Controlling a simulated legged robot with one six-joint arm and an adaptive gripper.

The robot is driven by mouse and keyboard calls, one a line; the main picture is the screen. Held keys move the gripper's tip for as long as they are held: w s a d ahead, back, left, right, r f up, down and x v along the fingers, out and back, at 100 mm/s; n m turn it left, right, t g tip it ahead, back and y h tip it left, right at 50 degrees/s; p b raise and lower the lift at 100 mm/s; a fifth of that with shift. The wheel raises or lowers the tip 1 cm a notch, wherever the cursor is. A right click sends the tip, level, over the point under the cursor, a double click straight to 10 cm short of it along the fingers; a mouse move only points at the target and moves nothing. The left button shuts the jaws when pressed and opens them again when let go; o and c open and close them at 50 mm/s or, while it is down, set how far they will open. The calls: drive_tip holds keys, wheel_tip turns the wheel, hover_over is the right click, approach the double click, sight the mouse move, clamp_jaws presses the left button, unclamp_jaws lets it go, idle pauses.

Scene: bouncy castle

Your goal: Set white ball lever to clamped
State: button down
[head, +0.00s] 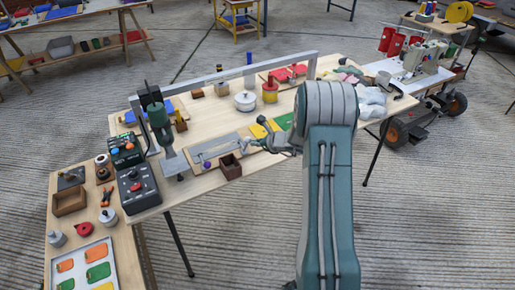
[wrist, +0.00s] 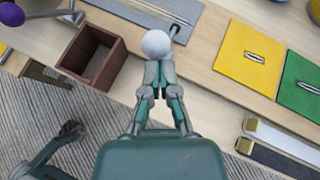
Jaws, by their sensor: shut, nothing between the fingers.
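The white ball (wrist: 157,43) is the knob of a lever in the wrist view. A short metal rod (wrist: 175,30) runs from it up and right toward a grey metal plate (wrist: 150,8) on a wooden board. My gripper (wrist: 157,78) is shut and empty, its fingertips just below the ball in the picture. I cannot tell whether they touch it. In the head view my gripper (head: 252,146) is at the table's front edge, and the lever there is too small to make out clearly.
An open brown box (wrist: 92,54) stands left of the ball, with a purple ball knob (wrist: 12,14) beyond it. Yellow (wrist: 250,55) and green (wrist: 302,85) panels lie to the right. A grey metal frame (head: 230,72) spans the table's back.

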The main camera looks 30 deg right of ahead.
drive_tip(key=shift+w+a+r+g, duration=0.1)
drive_tip(key=shift+w+r+g, duration=0.3)
drive_tip(key=shift+w, duration=0.5)
drive_tip(key=shift+w+r+g, duration=0.3)
drive_tip(key=shift+w+r, duration=0.1)
drive_tip(key=shift+w, duration=0.45)
drive_tip(key=shift+w, duration=0.1)
